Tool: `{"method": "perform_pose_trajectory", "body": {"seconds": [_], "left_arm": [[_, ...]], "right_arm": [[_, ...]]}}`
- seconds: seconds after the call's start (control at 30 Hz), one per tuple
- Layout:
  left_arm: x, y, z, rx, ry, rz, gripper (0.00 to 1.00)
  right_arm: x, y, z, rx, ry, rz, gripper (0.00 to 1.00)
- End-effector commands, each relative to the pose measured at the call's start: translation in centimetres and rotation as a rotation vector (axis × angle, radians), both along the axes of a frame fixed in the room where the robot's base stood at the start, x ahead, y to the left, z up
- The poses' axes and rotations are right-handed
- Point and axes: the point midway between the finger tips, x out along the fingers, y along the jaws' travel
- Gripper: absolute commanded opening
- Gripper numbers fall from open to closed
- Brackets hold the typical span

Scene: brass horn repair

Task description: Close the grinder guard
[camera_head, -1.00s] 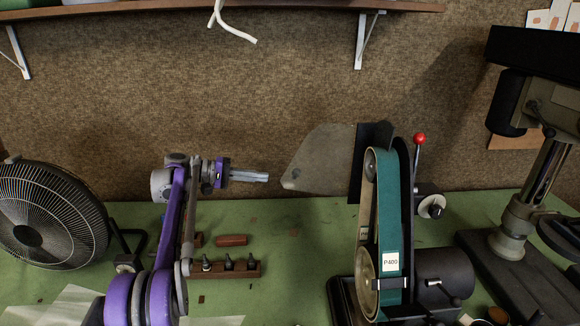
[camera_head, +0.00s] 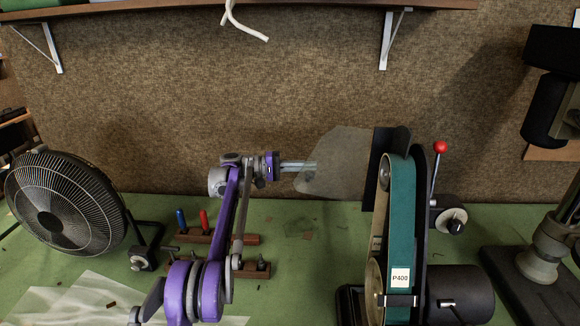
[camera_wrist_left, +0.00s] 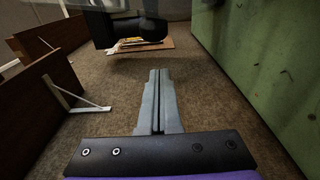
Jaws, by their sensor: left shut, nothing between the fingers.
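The grinder guard (camera_head: 338,165) is a clear, smoky plate with a rounded edge, standing out to the left from the dark bracket of the belt grinder (camera_head: 402,215). My left gripper (camera_head: 314,166) is shut and empty, pointing right. Its fingertips overlap the guard's left part in the head view; I cannot tell whether they touch it or are in front of or behind it. In the left wrist view the two grey fingers (camera_wrist_left: 158,100) lie together with nothing between them. I cannot make out the guard clearly there. My right gripper is not in view.
A fan (camera_head: 65,205) stands at the left of the green bench (camera_head: 310,265). Wooden tool racks (camera_head: 218,237) lie below my left arm. A drill press (camera_head: 545,245) stands at the right. A shelf (camera_head: 300,7) runs above on the brown wall.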

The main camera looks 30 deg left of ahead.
Motion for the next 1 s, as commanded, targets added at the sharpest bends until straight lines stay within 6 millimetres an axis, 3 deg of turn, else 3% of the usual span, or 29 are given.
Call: {"method": "perform_pose_trajectory", "body": {"seconds": [0.1, 0.33, 1.0], "left_arm": [[-1.7, 0.1, -0.4, 0.001, 0.003, 0.006, 0.00], [-3.4, -0.2, -0.2, 0.001, 0.002, 0.006, 0.00], [-3.9, -0.9, -0.2, 0.001, 0.002, 0.026, 0.00]], "right_arm": [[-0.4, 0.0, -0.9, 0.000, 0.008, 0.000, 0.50], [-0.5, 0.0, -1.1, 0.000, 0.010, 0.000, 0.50], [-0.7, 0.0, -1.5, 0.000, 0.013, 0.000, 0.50]]}}
